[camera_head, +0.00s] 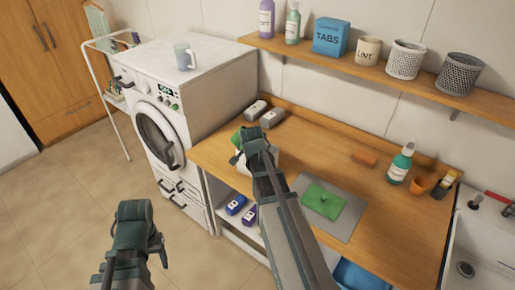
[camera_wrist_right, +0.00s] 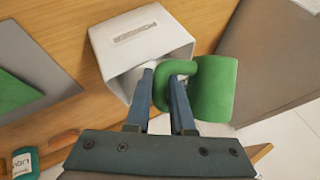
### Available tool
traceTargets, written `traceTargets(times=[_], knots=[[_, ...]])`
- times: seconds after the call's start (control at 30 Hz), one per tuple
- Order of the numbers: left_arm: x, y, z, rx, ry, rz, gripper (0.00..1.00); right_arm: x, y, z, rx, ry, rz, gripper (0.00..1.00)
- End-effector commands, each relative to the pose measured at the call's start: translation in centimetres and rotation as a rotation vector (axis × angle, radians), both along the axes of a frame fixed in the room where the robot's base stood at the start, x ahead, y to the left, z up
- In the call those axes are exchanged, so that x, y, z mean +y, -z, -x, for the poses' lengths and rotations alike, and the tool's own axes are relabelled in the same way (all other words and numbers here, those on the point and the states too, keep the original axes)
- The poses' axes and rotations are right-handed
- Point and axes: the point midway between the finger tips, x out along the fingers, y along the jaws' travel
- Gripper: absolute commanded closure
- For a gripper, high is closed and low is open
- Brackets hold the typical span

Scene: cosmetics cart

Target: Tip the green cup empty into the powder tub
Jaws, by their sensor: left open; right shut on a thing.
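The green cup (camera_wrist_right: 215,90) is at the right of the right wrist view, with its handle between the fingers of my right gripper (camera_wrist_right: 168,75). My right gripper (camera_head: 245,148) is shut on that handle. In the head view only part of the green cup (camera_head: 236,141) shows beside the gripper. The white powder tub (camera_wrist_right: 142,32), with a pale label, is just beyond the fingers and beside the cup. In the head view my right arm hides most of the tub (camera_head: 273,158). I cannot see the cup's inside. My left gripper (camera_head: 140,240) is open and empty over the floor.
The wooden counter (camera_head: 325,150) holds a grey mat (camera_head: 343,228) with a green cloth (camera_head: 323,201), an orange block (camera_head: 364,157) and a green bottle (camera_head: 400,163). The washing machine (camera_head: 185,85) is left.

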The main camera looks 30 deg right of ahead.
Motion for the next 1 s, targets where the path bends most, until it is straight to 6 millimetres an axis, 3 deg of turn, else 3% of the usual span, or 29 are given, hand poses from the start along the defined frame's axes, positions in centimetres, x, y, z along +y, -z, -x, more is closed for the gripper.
traceTargets(times=[0.83, 1.0], knots=[[0.00, -1.04, 0.00, 0.000, 0.000, 0.000, 0.40, 0.44, -0.69, -0.13, -0.051, 0.000, -0.238, 1.00], [0.00, -0.29, 0.00, 0.000, 0.000, 0.000, 0.40, 0.52, 0.00, -0.13, -0.063, -0.001, -0.298, 1.00]])
